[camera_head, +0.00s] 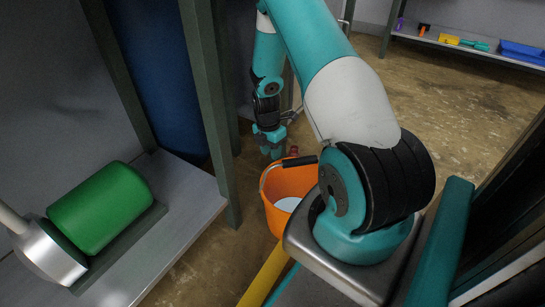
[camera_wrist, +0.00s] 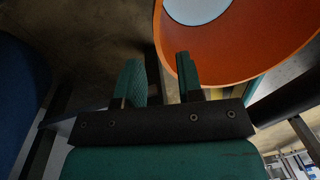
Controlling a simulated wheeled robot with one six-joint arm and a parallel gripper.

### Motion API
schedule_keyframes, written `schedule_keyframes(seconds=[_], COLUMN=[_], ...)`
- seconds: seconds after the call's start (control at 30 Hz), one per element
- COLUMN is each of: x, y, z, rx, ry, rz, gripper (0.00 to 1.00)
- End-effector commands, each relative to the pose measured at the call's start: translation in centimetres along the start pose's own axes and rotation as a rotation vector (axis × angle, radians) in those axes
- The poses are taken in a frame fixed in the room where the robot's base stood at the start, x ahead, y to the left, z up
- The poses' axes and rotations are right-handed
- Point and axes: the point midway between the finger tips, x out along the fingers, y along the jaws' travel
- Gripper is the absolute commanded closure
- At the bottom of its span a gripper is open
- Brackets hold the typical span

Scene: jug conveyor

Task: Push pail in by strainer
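The orange pail (camera_head: 290,183) stands behind my base in the middle of the head view, with a pale round patch inside and a dark handle grip by its rim. Its orange wall (camera_wrist: 235,55) fills the upper right of the wrist view. My gripper (camera_head: 272,150) hangs at the pail's far left side. In the wrist view its two teal fingers (camera_wrist: 160,78) are apart with nothing between them. The right finger overlaps the pail's edge; I cannot tell whether it touches. I cannot make out a strainer for certain.
A green cylinder (camera_head: 101,208) and a silver round part (camera_head: 52,252) lie on the grey left shelf (camera_head: 190,205). A green post (camera_head: 210,110) and a blue barrel (camera_head: 160,75) stand near my gripper. A yellow bar (camera_head: 264,276) runs below the pail. Open floor (camera_head: 460,95) lies to the right.

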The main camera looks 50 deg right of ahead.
Motion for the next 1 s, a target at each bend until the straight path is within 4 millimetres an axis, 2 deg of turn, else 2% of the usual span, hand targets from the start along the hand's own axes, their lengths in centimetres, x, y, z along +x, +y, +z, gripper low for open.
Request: schedule_keyframes(seconds=[0.03,0.1,0.3,0.4,0.57,1.0], x=[-2.1,-3.8,-7.4,-8.4,-9.1,-9.1], y=[0.0,0.0,0.0,0.0,0.0,0.0], z=[0.0,0.0,0.0,0.0,0.0,0.0], rx=[0.000,0.000,0.000,0.000,0.001,0.001], ry=[-0.002,-0.001,-0.001,-0.001,0.000,0.000], rz=[0.003,0.002,0.001,0.001,-0.001,0.000], gripper=[0.66,0.66,0.66,0.66,0.66,0.66])
